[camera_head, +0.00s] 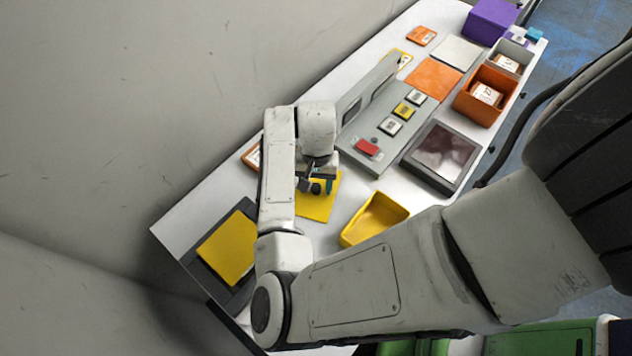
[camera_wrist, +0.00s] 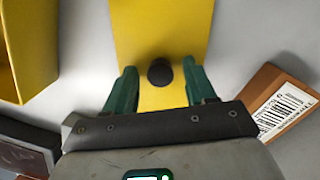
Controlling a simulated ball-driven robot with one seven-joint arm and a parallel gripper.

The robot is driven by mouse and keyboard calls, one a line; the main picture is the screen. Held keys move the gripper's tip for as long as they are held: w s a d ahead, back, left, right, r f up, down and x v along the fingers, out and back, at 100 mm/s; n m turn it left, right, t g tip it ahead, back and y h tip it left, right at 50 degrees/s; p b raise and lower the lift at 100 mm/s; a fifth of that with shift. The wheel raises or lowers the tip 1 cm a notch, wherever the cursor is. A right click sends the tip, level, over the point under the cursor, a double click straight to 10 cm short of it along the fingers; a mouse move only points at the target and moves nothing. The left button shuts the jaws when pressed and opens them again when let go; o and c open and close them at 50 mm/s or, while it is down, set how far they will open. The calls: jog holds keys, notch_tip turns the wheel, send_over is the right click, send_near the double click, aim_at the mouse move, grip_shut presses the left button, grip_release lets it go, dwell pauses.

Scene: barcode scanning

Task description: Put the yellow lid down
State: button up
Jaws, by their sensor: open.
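The yellow lid (camera_head: 318,204) lies flat on the white table, under my gripper (camera_head: 322,186). In the wrist view the yellow lid (camera_wrist: 162,30) has a round dark knob (camera_wrist: 160,72). My gripper (camera_wrist: 160,88) is open, with one green finger on each side of the knob and a gap to each. My arm and gripper hide part of the lid in the head view.
An open yellow box (camera_head: 375,218) stands to the right of the lid. A yellow panel in a dark frame (camera_head: 228,248) lies to the left. A grey panel with buttons (camera_head: 385,125) is behind. A barcoded brown box (camera_wrist: 280,100) is close by on the right in the wrist view.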

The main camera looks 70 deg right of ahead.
notch_tip(320, 180, up, 11)
jog(key=d, duration=0.1)
jog(key=w+d+r+n+t+h, duration=0.1)
jog(key=d+r+n+h, duration=0.4)
jog(key=d, duration=0.6)
jog(key=s+a+f+n+y, duration=0.1)
jog(key=s+a+f+n, duration=0.2)
jog(key=a, duration=0.4)
jog(key=s+a+f+n+y, duration=0.1)
jog(key=s+a+f+n, duration=0.1)
jog(key=a+f, duration=0.3)
jog(key=s+a+f+n+y, duration=0.1)
jog(key=s+a+f+n, duration=0.2)
jog(key=a, duration=0.6)
jog(key=shift+s+a+f+n, duration=0.3)
jog(key=shift+s+a+f, duration=0.05)
jog(key=shift+f, duration=0.2)
jog(key=shift+f, duration=0.1)
jog(key=shift+f+b, duration=0.45)
jog(key=shift+r, duration=0.15)
